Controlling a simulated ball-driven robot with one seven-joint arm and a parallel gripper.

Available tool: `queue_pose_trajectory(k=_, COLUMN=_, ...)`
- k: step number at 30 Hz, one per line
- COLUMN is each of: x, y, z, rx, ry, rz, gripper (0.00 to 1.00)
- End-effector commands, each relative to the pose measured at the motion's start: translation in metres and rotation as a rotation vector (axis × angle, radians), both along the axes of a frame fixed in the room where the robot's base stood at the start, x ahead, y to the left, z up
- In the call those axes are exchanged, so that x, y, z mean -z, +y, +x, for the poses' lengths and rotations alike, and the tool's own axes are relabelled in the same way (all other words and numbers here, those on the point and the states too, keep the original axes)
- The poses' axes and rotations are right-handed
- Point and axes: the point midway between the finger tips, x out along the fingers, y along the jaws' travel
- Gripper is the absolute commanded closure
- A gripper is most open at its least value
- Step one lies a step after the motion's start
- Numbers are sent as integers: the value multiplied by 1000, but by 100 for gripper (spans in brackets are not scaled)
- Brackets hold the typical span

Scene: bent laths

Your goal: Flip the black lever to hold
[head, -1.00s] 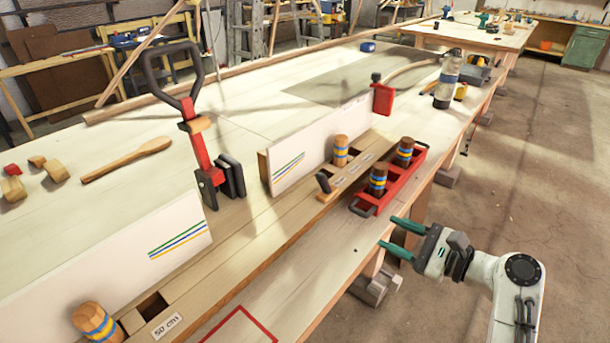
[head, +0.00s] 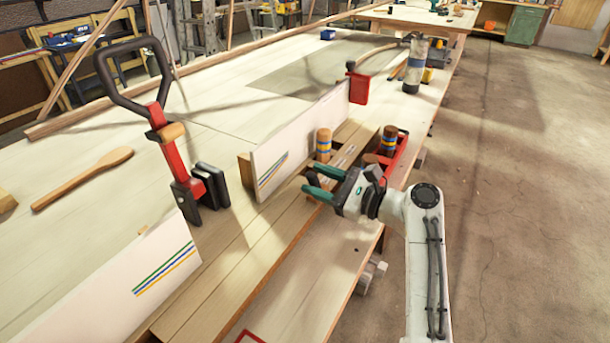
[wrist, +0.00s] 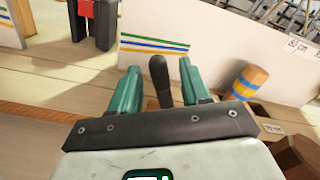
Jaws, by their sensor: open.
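The black lever (wrist: 159,76) is a short dark handle, seen in the wrist view between my two green fingers. My gripper (wrist: 160,85) is open around it, with a visible gap on each side; I cannot tell whether either finger touches it. In the head view my gripper (head: 310,183) reaches over the bench's wooden rail, close to the white board with stripes, and hides the lever. No "hold" mark is readable.
A white striped board (head: 300,140) stands just behind my gripper. A banded wooden peg (head: 323,145) stands beyond it, and a red tray (head: 398,158) with another peg is at the right. A red clamp (head: 172,155) with a black loop handle stands left.

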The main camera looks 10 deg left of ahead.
Motion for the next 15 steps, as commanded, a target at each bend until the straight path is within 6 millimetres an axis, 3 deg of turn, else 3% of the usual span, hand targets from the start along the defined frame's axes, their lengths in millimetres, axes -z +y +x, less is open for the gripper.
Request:
queue_pose_trajectory(k=6, x=0, y=26, z=9, rx=-1, ry=0, rz=-2, gripper=53)
queue_pose_trajectory(k=15, x=0, y=33, z=12, rx=0, ry=-1, rz=-1, gripper=53)
